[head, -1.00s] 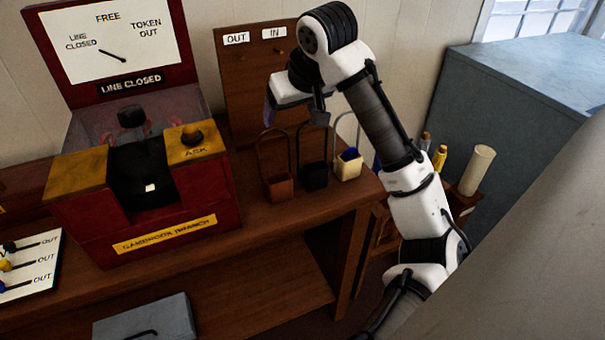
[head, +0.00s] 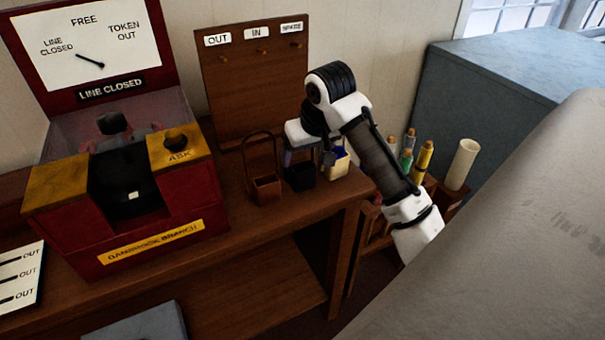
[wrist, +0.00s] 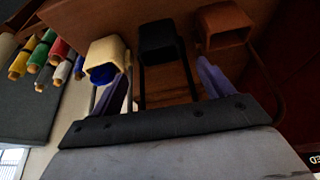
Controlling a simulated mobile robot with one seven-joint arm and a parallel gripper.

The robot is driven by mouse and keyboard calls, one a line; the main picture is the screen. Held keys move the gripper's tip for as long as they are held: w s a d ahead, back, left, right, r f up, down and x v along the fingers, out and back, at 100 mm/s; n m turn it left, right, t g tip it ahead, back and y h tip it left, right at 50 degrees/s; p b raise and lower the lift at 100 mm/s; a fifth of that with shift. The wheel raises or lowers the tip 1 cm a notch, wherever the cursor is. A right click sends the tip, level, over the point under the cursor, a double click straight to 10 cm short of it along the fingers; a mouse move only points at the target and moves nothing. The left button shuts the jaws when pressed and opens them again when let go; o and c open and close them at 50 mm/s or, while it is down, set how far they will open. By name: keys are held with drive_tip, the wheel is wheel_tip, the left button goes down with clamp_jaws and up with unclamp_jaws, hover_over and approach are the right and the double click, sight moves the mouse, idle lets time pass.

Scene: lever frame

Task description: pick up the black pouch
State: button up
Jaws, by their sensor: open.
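The black pouch (head: 300,178) stands upright on the wooden bench between a brown pouch (head: 265,188) and a cream pouch (head: 337,166) with something blue in it. My gripper (head: 308,158) is low over the black pouch and hides its handle in the head view. In the wrist view the black pouch (wrist: 160,42) shows with its tall loop handle running between the fingers of my open gripper (wrist: 165,84). The fingers are apart, one on each side of the handle, with nothing gripped. Whether the handle touches the palm I cannot tell.
The red lever machine (head: 140,215) stands at left. A hook board (head: 240,95) labelled OUT, IN and a third word rises behind the pouches. A rack of coloured rolls (head: 423,160) and a grey cabinet (head: 490,90) are at right. The neighbouring pouches stand close beside my fingers.

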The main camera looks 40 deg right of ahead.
sight(304, 162)
drive_tip(key=shift+p+x, duration=0.35)
drive_tip(key=shift+x, duration=1.55)
drive_tip(key=shift+s+a, duration=0.1)
drive_tip(key=shift+s, duration=0.05)
drive_tip(key=c, duration=1.6)
